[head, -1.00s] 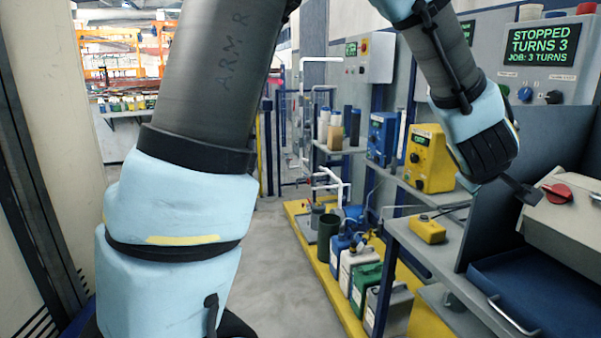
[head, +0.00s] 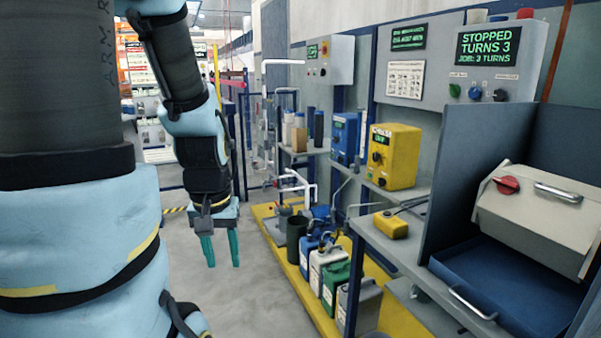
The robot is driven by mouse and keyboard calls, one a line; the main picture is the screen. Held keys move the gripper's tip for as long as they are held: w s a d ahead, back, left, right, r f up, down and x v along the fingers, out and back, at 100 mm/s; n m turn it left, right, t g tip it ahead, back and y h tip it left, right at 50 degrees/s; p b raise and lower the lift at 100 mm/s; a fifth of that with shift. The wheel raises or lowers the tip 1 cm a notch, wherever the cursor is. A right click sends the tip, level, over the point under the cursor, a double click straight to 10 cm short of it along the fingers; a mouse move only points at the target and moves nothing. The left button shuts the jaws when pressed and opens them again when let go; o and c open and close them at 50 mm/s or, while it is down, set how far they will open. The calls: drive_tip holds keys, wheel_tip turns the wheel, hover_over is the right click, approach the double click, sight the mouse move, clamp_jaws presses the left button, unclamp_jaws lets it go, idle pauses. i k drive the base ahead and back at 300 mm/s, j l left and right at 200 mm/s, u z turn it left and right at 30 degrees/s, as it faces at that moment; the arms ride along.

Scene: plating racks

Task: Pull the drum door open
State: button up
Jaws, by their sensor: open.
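The drum (head: 535,212) is a beige box-like body at the right of the head view, inside a grey-blue housing. Its door carries a metal bar handle (head: 558,192) and a red knob (head: 506,185), and it looks closed. My gripper (head: 221,250) hangs at the left centre with two green fingers pointing down. The fingers are apart with nothing between them. The gripper is well to the left of the drum and touches nothing.
A blue tray (head: 510,285) sits below the drum. A control box (head: 490,58) above reads "STOPPED TURNS 3". A shelf with a yellow unit (head: 392,155) and a yellow floor platform with several canisters (head: 335,285) lie between. The floor at centre left is clear.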

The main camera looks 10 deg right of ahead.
sight(581, 190)
drive_tip(key=i+j+z, duration=0.2)
drive_tip(key=j, duration=0.15)
drive_tip(key=i+j+z, duration=0.2)
drive_tip(key=j, duration=0.15)
drive_tip(key=i+j+z, duration=0.2)
drive_tip(key=j, duration=0.15)
drive_tip(key=l, duration=0.7)
